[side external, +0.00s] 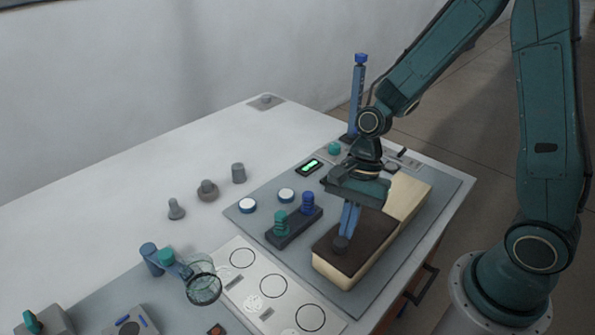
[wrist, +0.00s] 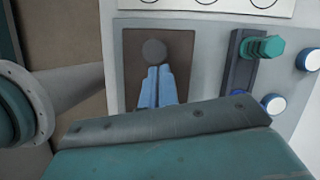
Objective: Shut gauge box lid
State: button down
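The gauge box appears to be the long cream box (side external: 345,277) on the grey mat, under my wrist in the side view. A dark brown panel (side external: 325,248), seemingly its lid, covers the near part, and a pale cream part (side external: 412,193) stretches beyond it. A round dark knob (wrist: 153,50) stands on the brown panel (wrist: 134,68). My gripper (wrist: 154,70) points down over the panel, its blue fingers close together, with tips right at the knob. I cannot tell whether they touch it. The side view also shows my gripper (side external: 345,235) there.
A dark block with teal and blue knobs (side external: 292,228) stands left of the box. Two white-topped discs (side external: 286,195), a green-lit display (side external: 310,167) and a tall blue post (side external: 357,95) are nearby. A white plate with rings (side external: 274,286) lies in front.

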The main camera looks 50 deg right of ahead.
jog(key=shift+a, duration=0.25)
jog(key=shift+w+d, duration=0.15)
jog(key=shift+d, duration=0.6)
jog(key=d, duration=0.3)
jog(key=shift+w, duration=0.4)
jog(key=v, duration=1)
jog(key=s+r+n+t+h, duration=0.4)
jog(key=s+r+n, duration=0.6)
jog(key=n, duration=0.5)
jog(key=s+t, duration=0.2)
jog(key=shift+s+r+t, duration=0.3)
jog(key=shift+r, duration=0.05)
